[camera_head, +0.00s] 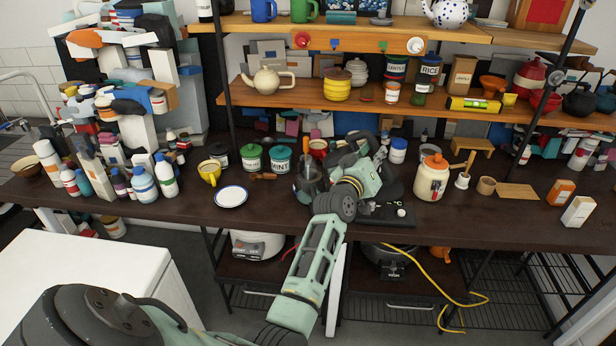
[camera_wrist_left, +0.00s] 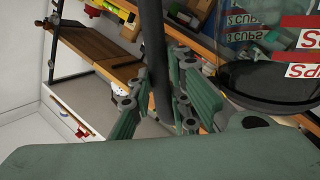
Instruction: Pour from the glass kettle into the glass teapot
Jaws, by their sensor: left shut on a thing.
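My left gripper (camera_head: 366,160) reaches over the middle of the dark counter. In the left wrist view its fingers (camera_wrist_left: 163,105) are shut around a dark curved handle (camera_wrist_left: 156,50). That handle appears to belong to the glass kettle (camera_wrist_left: 250,48), whose clear wall has cup markings and a dark rim or base. A dark see-through glass vessel (camera_head: 308,178) shows just left of my gripper in the head view. I cannot tell there whether it is the kettle or the glass teapot. My arm and gripper hide much of this area. My right gripper is not in view.
A cream canister (camera_head: 432,178) with an orange lid is to the right. A shelf (camera_head: 300,97) with a cream teapot (camera_head: 268,80) runs above.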

